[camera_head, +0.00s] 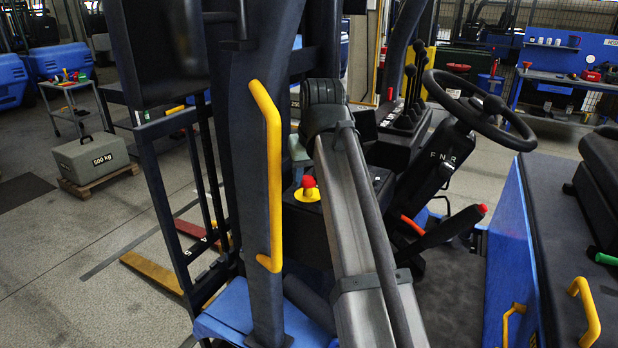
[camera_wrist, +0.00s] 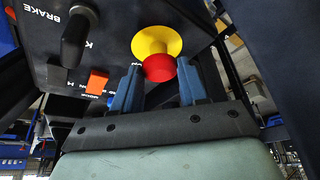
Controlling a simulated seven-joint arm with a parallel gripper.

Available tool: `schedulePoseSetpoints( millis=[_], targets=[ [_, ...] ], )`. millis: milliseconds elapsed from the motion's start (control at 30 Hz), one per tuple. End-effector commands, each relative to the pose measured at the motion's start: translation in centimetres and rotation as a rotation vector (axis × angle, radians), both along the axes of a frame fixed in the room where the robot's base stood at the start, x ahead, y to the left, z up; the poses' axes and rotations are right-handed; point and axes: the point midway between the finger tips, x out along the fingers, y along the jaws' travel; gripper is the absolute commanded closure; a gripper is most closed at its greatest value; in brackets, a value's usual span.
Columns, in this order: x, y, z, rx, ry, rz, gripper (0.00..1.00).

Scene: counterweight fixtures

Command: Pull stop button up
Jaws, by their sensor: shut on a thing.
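The stop button is a red cap (camera_wrist: 160,68) on a round yellow base (camera_wrist: 150,38), set in a dark control panel. In the wrist view, the two blue fingers of my gripper (camera_wrist: 160,80) stand on either side of the red cap, shut on it. In the head view, the red cap (camera_head: 308,181) shows above its yellow base (camera_head: 307,195) on the panel beside the seat area. My arm crosses the middle of that view and hides part of the panel.
The panel also carries a black brake lever (camera_wrist: 76,40) and an orange switch (camera_wrist: 97,81). A steering wheel (camera_head: 478,108) and several black levers (camera_head: 412,85) stand to the right. A yellow grab handle (camera_head: 270,180) on a dark post is left of the button.

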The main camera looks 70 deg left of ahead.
Motion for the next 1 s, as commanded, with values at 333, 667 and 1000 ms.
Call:
schedulePoseSetpoints(
  millis=[333, 667, 1000],
  targets=[
    [0.0, 0.1, 1.3, 0.004, 0.0, 0.0, 1.0],
    [0.0, 0.0, 1.2, 0.002, 0.0, 0.0, 0.31],
    [0.0, -0.2, 1.9, 0.001, 0.0, 0.0, 0.31]
  ],
)
